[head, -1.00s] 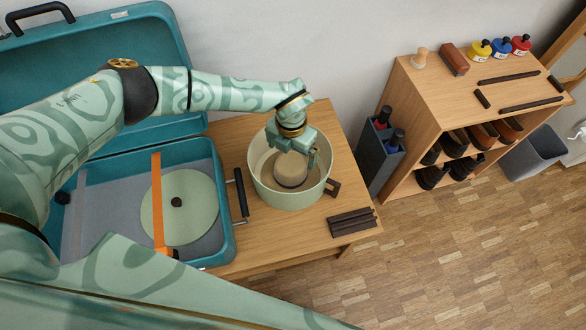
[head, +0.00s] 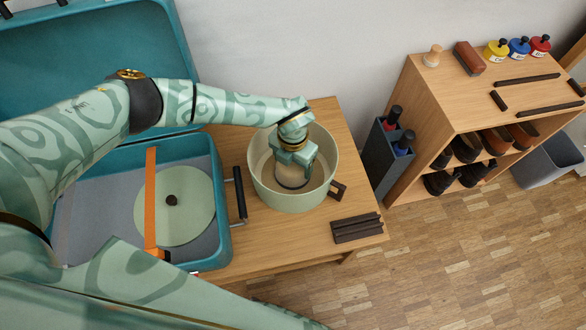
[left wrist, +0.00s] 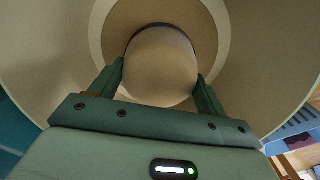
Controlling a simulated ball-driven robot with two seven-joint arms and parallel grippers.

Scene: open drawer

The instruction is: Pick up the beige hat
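The beige hat (head: 292,178) lies crown up inside a pale round box (head: 268,192) that has no lid on it. My left gripper (head: 295,163) is pointing down inside the box, right over the hat, and hides part of it. In the left wrist view the rounded crown of the hat (left wrist: 160,65) sits between the two spread fingers, with a dark band around it and the brim beyond. The fingers are close beside the crown; I cannot tell whether they touch it. My right gripper is not in view.
The box stands on a wooden table (head: 240,262). An open teal suitcase (head: 222,225) holding a pale disc (head: 185,215) is on the left. Dark bars (head: 356,228) lie at the front right. A grey bin (head: 378,155) and a wooden shelf (head: 440,105) stand to the right.

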